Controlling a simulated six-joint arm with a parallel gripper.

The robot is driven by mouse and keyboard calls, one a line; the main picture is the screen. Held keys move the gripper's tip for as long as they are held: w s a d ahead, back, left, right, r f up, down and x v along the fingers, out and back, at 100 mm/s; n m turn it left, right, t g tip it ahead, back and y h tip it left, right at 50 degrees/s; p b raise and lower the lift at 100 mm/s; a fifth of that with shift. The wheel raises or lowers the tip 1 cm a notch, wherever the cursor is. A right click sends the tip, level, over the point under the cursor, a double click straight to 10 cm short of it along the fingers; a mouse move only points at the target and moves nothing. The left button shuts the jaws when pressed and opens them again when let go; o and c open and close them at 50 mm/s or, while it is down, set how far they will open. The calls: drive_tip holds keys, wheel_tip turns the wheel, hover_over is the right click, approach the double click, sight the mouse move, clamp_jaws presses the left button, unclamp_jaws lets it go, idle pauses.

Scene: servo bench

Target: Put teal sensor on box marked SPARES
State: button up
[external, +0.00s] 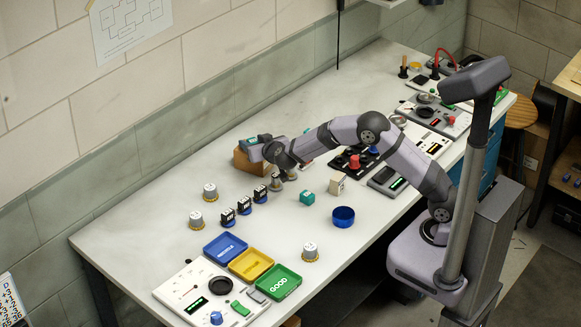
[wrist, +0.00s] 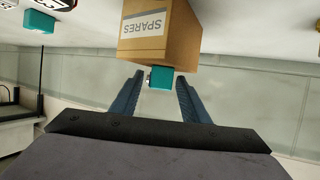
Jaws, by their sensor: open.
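The box marked SPARES (wrist: 157,28) is brown cardboard with a white label; the wrist view shows it upside down. In the external view the box (external: 243,161) stands toward the back of the bench, partly behind my gripper. A teal block (wrist: 161,78), which looks like the teal sensor, sits against the box's top face. My gripper (wrist: 158,84) is open, its two blue fingers apart on either side of this block in the picture, with gaps to both. In the external view my gripper (external: 257,140) is at the box's top; finger contact cannot be told there.
Another teal block (external: 307,198) stands on the bench right of the box, near a cream block (external: 337,183) and a blue round dish (external: 343,216). Dark, blue-based parts (external: 244,206) and grey knobs (external: 210,192) stand left. Blue, yellow and green trays (external: 251,265) lie in front.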

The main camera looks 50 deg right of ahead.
drive_tip(key=shift+r, duration=0.25)
drive_tip(key=b+v, duration=0.1)
drive_tip(key=v, duration=1.1)
drive_tip(key=shift+a, duration=0.1)
